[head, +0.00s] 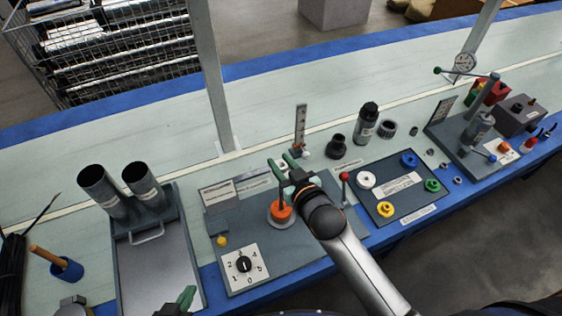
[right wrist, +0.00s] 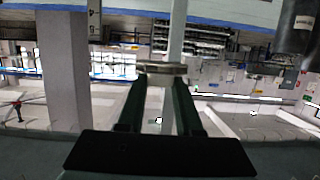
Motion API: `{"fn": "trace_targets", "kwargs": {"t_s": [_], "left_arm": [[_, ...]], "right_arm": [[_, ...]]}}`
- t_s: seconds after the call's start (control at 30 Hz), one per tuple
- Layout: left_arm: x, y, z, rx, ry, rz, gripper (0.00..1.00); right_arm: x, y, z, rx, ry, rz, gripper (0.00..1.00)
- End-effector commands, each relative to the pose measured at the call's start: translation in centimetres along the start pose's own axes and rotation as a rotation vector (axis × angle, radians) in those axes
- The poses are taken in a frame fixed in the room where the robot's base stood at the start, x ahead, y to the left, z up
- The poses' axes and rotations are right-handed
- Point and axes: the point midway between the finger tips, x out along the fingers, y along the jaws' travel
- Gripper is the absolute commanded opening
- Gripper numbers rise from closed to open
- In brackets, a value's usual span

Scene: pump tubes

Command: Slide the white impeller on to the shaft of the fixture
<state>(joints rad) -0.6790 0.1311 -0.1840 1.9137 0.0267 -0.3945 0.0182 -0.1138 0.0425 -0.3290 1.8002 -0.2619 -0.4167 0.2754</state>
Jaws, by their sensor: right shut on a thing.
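The white impeller (head: 366,180) lies at the upper left of the dark tray (head: 384,210), beside blue, green and yellow ones. On the grey fixture board (head: 325,237), an orange round part (head: 281,212) sits around the foot of an upright dark rod, with a pale rim under it. My right gripper (head: 281,165) is above this part. In the right wrist view (right wrist: 161,80) its green fingers are shut on a thin grey ring-like thing (right wrist: 162,68), seen edge-on. My left gripper (head: 186,297) shows only partly at the bottom edge; its opening is hidden.
A dial plate (head: 243,266) and a red-knobbed lever (head: 345,178) are on the board. Two dark cylinders (head: 122,190) stand at left. A second fixture (head: 478,135) is at far right. The back strip of the bench is mostly clear.

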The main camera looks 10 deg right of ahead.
Motion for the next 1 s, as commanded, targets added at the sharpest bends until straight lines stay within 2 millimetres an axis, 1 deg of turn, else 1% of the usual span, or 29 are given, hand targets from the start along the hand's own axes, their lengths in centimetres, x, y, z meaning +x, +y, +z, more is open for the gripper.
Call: {"fn": "trace_targets", "kwargs": {"t_s": [0.23, 0.8, 1.0], "left_arm": [[-0.3, 0.0, -0.4, 0.0, 0.001, 0.0, 0.0], [2.3, -0.2, 2.4, 0.001, 0.002, 0.0, 0.0], [2.6, -0.2, 2.7, 0.001, 0.002, 0.0, 0.0]], "right_arm": [[0.0, -0.1, -0.1, 0.007, 0.002, 0.014, 0.0], [1.5, 0.0, 4.9, 0.004, 0.001, 0.013, 0.0], [1.7, 0.0, 5.5, 0.004, 0.002, 0.012, 0.0]]}}
